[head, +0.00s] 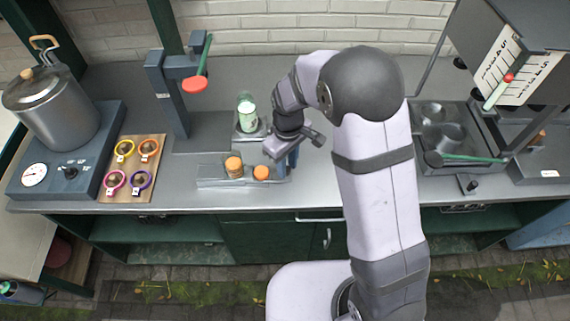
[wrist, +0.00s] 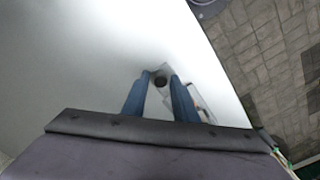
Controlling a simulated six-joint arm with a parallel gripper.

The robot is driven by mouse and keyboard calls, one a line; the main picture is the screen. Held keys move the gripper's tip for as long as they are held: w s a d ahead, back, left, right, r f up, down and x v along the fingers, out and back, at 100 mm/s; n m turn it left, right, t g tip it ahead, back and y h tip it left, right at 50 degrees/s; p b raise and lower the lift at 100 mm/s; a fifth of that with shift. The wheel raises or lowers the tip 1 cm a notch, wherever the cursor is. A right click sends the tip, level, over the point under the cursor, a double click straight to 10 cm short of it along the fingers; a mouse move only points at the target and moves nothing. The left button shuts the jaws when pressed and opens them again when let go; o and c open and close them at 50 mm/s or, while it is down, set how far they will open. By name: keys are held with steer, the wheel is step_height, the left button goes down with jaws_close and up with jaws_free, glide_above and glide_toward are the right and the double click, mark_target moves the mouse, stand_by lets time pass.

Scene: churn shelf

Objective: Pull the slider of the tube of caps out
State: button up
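My gripper (head: 287,170) points down at the right end of a clear, low tube or tray (head: 210,183) on the grey bench. Two orange caps (head: 234,163) (head: 261,172) show at this tray; I take it for the tube of caps. In the wrist view, the two blue fingers of my gripper (wrist: 161,75) stand apart, with a small dark round knob (wrist: 160,82) between them. A gap shows around the knob. A pale, angular part (wrist: 166,69) lies at the knob. I cannot tell whether the knob belongs to the slider. The slider's outline is not clear.
A jar with green contents (head: 248,118) stands close behind my gripper. A post with a red disc (head: 194,84) is at the back left. A board with coloured rings (head: 132,192) and a pot (head: 60,108) are at left. A metal tray (head: 432,160) is at right.

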steer(key=shift+o, duration=0.3)
steer(key=shift+r+b, duration=1.05)
steer(key=shift+r, duration=2.65)
steer(key=shift+w+a+f+m, duration=0.15)
steer(key=shift+w+m, duration=0.2)
steer(key=shift+m, duration=0.55)
steer(key=s+f, duration=0.1)
steer(key=s+d+f+m, duration=0.1)
steer(key=s, duration=0.1)
steer(key=s+f+m, duration=0.1)
steer(key=shift+s+d+f, duration=0.25)
steer(key=shift+s+f, duration=0.1)
steer(key=shift+f, duration=0.05)
steer(key=s+d+m+g, duration=0.1)
steer(key=s+d+m, duration=0.1)
steer(key=s+d, duration=0.35)
steer(key=s+d+m, duration=0.2)
steer(key=s+d, duration=0.1)
steer(key=s, duration=0.6)
steer(key=shift+m+t, duration=0.5)
steer(key=shift+m, duration=0.1)
steer(key=shift+w+d+r, duration=0.35)
steer(key=shift+d+r, duration=0.25)
steer(key=shift+d, duration=0.2)
steer(key=shift+w+d+r, duration=0.35)
steer(key=shift+d+r, duration=0.25)
steer(key=shift+d, duration=0.15)
